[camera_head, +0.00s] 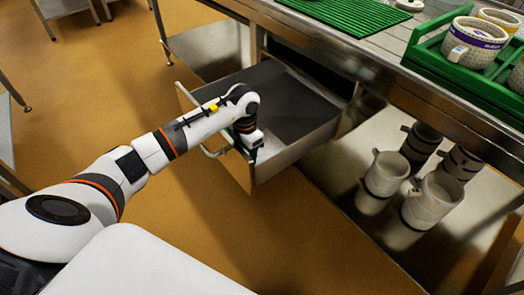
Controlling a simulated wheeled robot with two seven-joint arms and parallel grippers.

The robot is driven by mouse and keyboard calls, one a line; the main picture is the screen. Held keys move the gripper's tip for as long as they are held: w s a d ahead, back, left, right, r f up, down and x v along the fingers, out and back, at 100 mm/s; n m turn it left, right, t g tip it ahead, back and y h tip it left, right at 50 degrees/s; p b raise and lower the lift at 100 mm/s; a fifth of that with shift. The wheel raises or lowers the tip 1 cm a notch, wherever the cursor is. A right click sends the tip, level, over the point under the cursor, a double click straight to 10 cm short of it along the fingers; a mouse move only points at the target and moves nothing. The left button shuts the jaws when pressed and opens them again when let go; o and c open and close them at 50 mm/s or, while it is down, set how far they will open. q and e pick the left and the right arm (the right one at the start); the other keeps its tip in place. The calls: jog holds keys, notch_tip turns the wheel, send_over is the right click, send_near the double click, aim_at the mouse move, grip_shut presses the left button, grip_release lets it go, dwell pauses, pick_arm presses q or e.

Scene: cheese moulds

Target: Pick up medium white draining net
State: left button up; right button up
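I cannot single out a medium white draining net. The drawer (285,160) under the counter is pulled open, and its dark grey bottom (270,100) looks bare. My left arm comes in from the left and bends down at the drawer's front. My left gripper (248,150) is at the front wall beside the drawer handle (215,151). Its fingers are small and dark, and I cannot tell whether they are open or touching the handle. A white dotted cup with a purple band (472,44) stands in the green crate at the upper right. My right gripper is out of view.
The green crate (440,75) holds several cups on the metal counter (385,50). A green ribbed mat (345,18) lies left of it. Pale handled moulds (432,200) stand on the lower shelf. The brown floor (100,90) is open left of the drawer.

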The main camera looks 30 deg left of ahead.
pick_arm(q)
jog(key=shift+c, duration=0.2)
grip_shut()
